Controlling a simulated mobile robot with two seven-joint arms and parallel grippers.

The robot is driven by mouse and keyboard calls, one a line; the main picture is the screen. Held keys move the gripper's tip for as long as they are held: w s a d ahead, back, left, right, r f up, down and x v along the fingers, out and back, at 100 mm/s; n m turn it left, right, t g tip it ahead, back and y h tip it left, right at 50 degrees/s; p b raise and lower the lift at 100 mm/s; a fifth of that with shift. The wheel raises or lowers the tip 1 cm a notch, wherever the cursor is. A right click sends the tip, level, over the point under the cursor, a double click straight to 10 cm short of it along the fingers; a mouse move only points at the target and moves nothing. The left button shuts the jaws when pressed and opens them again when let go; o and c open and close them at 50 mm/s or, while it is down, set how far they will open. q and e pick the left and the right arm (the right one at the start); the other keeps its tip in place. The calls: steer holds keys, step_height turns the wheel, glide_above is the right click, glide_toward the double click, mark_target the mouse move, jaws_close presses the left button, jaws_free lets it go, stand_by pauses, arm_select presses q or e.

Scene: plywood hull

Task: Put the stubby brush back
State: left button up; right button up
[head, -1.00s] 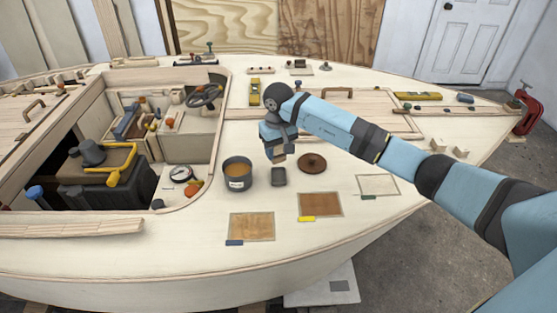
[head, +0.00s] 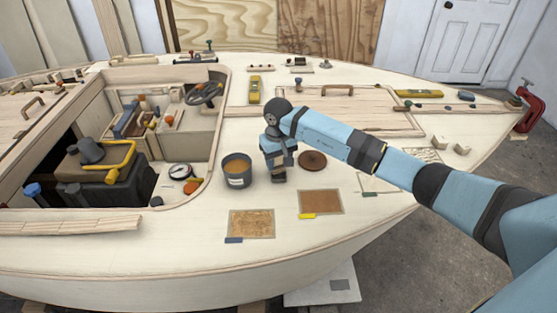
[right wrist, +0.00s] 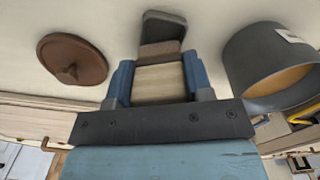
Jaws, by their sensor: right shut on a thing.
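My right gripper (head: 279,163) is shut on the stubby brush (right wrist: 160,84), which shows in the right wrist view as a pale wooden block with a brown end between the two blue fingers. The brown end points at a small dark grey open holder (right wrist: 164,20) and overlaps its near edge in that view. In the head view the gripper is directly over this holder (head: 278,179) and mostly hides the brush. I cannot tell whether the brush touches the holder. My left gripper is not in view.
A dark grey pot (head: 236,178) of amber liquid stands close left of the gripper, and a round brown lid (head: 313,160) lies close right. Sample panels (head: 251,223) (head: 320,202) lie in front. The open cockpit's edge (head: 213,150) is further left.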

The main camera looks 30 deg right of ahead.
steer(key=o, duration=1.2)
steer(key=shift+o, duration=0.3)
steer(key=shift+r+p, duration=0.55)
steer(key=shift+p, duration=0.05)
step_height(320, 180, up, 11)
steer(key=shift+f, duration=0.1)
steer(key=shift+r, duration=0.75)
